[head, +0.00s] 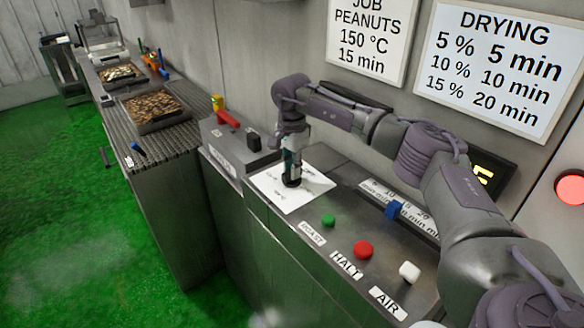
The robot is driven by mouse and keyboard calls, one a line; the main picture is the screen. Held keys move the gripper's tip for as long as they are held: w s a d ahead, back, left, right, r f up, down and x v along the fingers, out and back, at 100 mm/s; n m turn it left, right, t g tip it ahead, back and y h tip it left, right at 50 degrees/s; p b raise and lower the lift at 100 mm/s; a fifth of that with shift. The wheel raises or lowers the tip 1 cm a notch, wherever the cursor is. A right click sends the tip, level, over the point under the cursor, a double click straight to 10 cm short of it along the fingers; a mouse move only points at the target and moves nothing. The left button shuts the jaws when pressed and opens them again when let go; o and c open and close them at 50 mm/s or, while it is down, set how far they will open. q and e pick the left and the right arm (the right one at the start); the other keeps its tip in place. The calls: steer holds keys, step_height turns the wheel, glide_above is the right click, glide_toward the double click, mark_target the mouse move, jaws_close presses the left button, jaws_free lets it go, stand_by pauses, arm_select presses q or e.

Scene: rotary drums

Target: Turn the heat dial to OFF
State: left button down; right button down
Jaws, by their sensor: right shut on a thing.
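The heat dial (291,182) is a dark knob on a white label plate (268,187) on the steel console. My right gripper (292,167) points straight down onto it and is shut on the dial. The gripper hides much of the dial, and I cannot read its pointer. The marks on the plate are too small to read. My left gripper is not in view.
A green ROAST button (327,220), a red HALT button (363,250) and a white AIR knob (409,271) line the console front. A blue slider knob (393,210) is behind them. Trays (157,108) of nuts stand on the left bench; green floor is clear.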

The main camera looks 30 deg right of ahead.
steer(key=c, duration=1.1)
jaws_free()
step_height(320, 180, up, 12)
